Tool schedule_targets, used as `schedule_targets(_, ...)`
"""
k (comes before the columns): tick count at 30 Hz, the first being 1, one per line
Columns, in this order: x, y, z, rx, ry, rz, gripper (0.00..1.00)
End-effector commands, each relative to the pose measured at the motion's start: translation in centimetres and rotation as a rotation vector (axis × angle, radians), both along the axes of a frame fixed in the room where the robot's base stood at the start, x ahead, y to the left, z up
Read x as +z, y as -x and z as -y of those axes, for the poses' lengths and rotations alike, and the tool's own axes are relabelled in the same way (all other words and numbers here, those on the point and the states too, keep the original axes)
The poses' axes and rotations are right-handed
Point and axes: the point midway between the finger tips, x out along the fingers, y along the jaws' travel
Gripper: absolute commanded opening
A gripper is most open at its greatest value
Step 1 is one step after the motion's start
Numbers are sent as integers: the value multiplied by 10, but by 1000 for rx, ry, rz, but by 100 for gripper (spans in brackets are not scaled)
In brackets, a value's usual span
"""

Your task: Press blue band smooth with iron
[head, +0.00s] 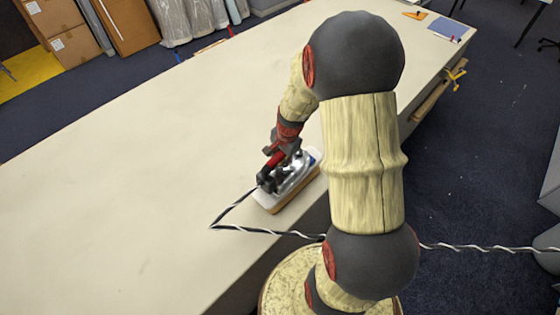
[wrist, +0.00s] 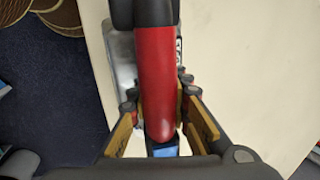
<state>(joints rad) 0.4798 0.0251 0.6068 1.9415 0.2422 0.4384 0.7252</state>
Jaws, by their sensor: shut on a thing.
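The iron (head: 292,178) has a shiny metal body and a red handle. It sits over a small white-topped pressing board with a wooden edge (head: 274,208), near the table's front edge. My gripper (head: 277,160) is shut on the iron's red handle. In the wrist view the handle (wrist: 157,85) runs between the fingers of my gripper (wrist: 158,108), with the metal body (wrist: 125,62) beyond. A bit of the blue band (head: 314,156) shows at the iron's right end; the iron hides the rest. I cannot tell whether the iron's sole touches the band.
The iron's black and white cord (head: 260,231) loops over the table and off to the right. The long cloth table (head: 130,170) is clear to the left. An orange triangle (head: 414,15) and a blue sheet (head: 446,28) lie at the far end. Cartons (head: 65,32) stand beyond.

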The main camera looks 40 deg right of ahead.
Motion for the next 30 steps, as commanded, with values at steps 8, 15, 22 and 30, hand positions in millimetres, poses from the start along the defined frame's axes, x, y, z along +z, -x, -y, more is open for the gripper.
schedule_targets(8,0,-2,1,0,2,4,0)
schedule_targets(15,-4,-2,1,0,2,4,0)
schedule_targets(22,-7,-2,1,0,2,4,0)
schedule_targets(30,-11,-2,1,0,2,4,0)
